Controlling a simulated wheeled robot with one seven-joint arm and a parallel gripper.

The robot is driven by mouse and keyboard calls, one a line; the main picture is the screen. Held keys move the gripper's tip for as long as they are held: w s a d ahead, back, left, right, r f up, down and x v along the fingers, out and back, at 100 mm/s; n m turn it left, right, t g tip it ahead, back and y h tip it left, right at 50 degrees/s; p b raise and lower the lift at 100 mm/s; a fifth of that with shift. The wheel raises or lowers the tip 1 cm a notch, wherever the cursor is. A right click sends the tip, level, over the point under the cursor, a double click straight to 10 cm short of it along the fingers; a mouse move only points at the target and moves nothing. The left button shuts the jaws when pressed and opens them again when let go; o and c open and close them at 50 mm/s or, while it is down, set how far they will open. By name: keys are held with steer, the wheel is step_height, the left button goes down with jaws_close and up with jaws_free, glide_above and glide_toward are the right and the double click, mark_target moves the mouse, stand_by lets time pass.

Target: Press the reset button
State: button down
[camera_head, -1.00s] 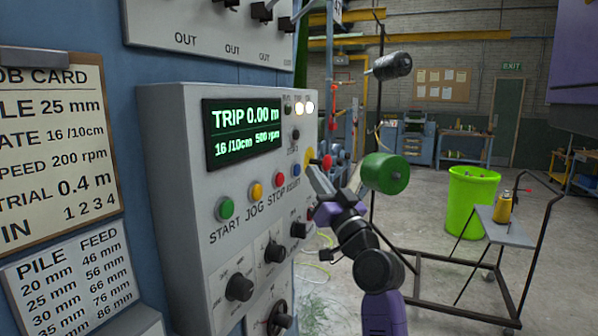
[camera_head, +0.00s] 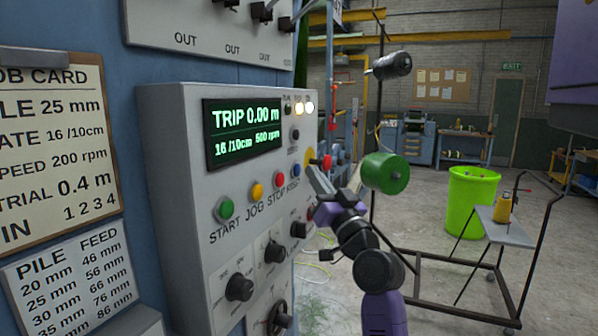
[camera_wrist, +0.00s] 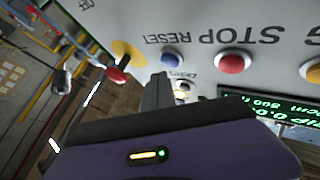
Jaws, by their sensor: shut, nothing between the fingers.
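The blue reset button (camera_head: 295,170) sits at the right end of the button row on the grey control panel (camera_head: 170,200). In the upside-down wrist view the blue button (camera_wrist: 171,58) stands out beside the word RESET. My gripper (camera_head: 311,172) is shut and empty, just right of the button in the head view, close to the panel face. In the wrist view its fingertips (camera_wrist: 160,78) point at the panel just below the blue button; I see a small gap in the picture and cannot tell contact.
A red stop button (camera_wrist: 234,62) is beside the blue one. A red mushroom knob (camera_wrist: 118,75) on a yellow disc (camera_wrist: 128,52) protrudes on the other side. The display (camera_head: 243,132) reads TRIP 0.00 m. Knobs (camera_head: 240,287) sit below the buttons.

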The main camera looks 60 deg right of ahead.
steer(key=shift+w, duration=0.15)
steer(key=shift+w, duration=0.25)
steer(key=shift+w+a, duration=0.1)
steer(key=shift+w, duration=0.5)
stand_by(0.8)
steer(key=shift+s, duration=0.1)
steer(key=shift+s+b, duration=0.5)
steer(key=shift+s, duration=0.4)
steer(key=shift+s, duration=0.1)
steer(key=shift+s+d+b, duration=0.15)
steer(key=shift+s+b, duration=0.25)
steer(key=shift+s, duration=0.8)
steer(key=shift+s+d+b, duration=0.15)
steer(key=shift+s+b, duration=0.2)
steer(key=shift+s, duration=0.85)
